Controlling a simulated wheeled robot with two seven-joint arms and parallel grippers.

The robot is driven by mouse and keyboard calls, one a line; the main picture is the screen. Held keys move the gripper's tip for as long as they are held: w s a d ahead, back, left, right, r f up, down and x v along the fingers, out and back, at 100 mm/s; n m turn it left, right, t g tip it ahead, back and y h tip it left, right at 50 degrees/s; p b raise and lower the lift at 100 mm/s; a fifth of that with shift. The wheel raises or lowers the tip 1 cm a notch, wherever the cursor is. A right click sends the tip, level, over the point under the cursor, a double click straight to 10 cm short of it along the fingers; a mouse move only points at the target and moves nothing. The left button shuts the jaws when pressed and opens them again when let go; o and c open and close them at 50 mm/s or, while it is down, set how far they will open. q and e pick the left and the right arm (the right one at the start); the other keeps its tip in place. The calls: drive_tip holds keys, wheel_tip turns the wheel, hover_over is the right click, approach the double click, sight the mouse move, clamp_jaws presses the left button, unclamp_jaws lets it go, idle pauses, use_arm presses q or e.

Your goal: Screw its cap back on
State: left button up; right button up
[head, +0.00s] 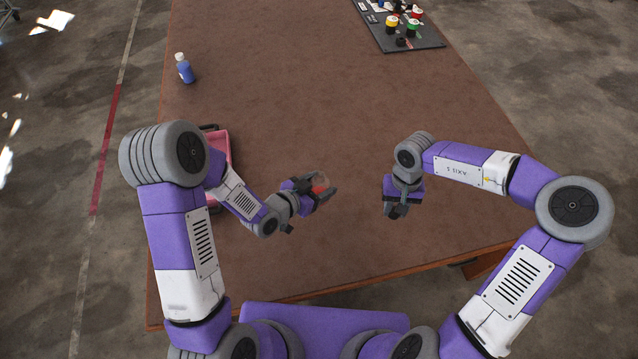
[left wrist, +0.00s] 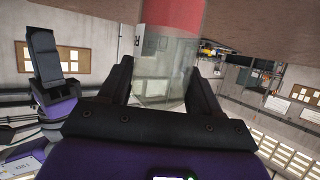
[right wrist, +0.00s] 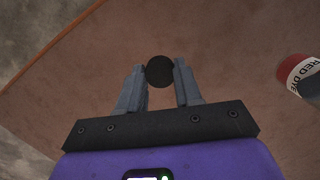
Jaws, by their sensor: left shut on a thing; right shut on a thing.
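My left gripper (head: 318,188) is shut on a clear bottle with a red part. In the left wrist view the bottle (left wrist: 165,62) stands between the fingers, its clear part nearest them and its red part at the top edge. The bottle's end shows in the right wrist view (right wrist: 296,76) with a partly readable "RED" label, apart from my right gripper. My right gripper (head: 395,210) points down over the table and is shut on a round black cap (right wrist: 160,71) held at its fingertips. The bottle's mouth is not clearly visible.
A blue bottle with a white cap (head: 185,72) stands at the table's far left. A pink tray (head: 222,147) is partly hidden behind my left arm. A dark board (head: 425,36) with several colored-topped items lies at the back right. The brown tabletop (head: 300,100) is clear in the middle.

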drive_tip(key=w+a+r+m, duration=0.2)
drive_tip(key=w+a+r, duration=0.3)
drive_tip(key=a+r, duration=0.3)
wheel_tip(320, 180, up, 7)
drive_tip(key=m, duration=0.3)
hover_over(319, 175)
drive_tip(key=shift+w+d+f+y, duration=0.1)
drive_tip(key=shift+w+f+y, duration=0.1)
drive_tip(key=shift+y, duration=0.2)
drive_tip(key=shift+f, duration=0.1)
drive_tip(key=shift+f, duration=1.95)
drive_tip(key=shift+s, duration=0.1)
drive_tip(key=shift+f, duration=0.85)
drive_tip(key=shift+f, duration=0.55)
